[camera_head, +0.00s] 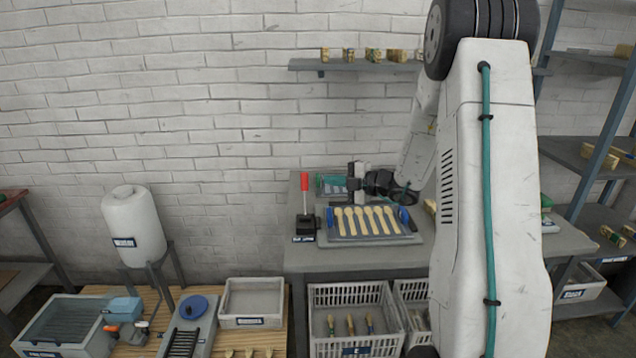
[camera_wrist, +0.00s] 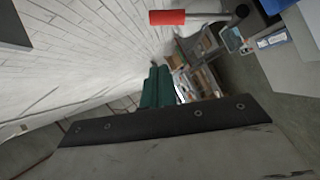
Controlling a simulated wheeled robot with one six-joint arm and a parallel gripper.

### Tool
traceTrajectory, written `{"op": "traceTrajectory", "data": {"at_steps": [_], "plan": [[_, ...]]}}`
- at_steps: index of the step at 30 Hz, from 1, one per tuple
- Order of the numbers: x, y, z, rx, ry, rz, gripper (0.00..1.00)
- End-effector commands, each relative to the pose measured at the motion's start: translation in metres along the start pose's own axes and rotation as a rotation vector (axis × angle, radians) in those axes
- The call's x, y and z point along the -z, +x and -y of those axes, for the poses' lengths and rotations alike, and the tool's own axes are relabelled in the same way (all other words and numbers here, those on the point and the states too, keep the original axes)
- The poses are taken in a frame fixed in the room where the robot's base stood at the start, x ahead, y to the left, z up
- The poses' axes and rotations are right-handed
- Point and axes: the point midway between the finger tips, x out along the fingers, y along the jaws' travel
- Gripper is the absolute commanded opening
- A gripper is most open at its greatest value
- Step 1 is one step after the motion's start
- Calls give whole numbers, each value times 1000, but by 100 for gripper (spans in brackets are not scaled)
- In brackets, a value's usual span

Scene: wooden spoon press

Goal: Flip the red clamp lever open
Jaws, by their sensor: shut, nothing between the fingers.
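The red clamp lever (camera_head: 305,182) stands upright on a dark base at the left end of the workbench, its red grip at the top of a pale shaft. In the wrist view the red grip (camera_wrist: 181,17) lies sideways along the top edge, with its shaft running right. My gripper (camera_wrist: 157,72) has its dark green fingers shut together with nothing between them. The fingertips are apart from the lever, below it in the wrist picture. In the head view my gripper is just right of the lever, over the back of the bench.
A grey press plate (camera_head: 372,238) with several wooden spoons lies right of the lever base. Crates (camera_head: 355,340) stand under the bench. A white tank (camera_head: 134,225) and a low wooden table with trays are at left. A wall shelf (camera_head: 340,66) hangs above.

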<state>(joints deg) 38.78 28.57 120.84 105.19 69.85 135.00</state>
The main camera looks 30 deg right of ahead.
Motion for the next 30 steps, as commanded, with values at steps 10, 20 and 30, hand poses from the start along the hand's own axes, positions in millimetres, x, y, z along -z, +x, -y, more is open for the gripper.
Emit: {"op": "traceTrajectory", "data": {"at_steps": [10,20,30], "plan": [[-1,-38,-4,0,0,0,0],[1,-37,-4,1,0,-3,0],[1,-37,-4,1,-50,-3,0]]}}
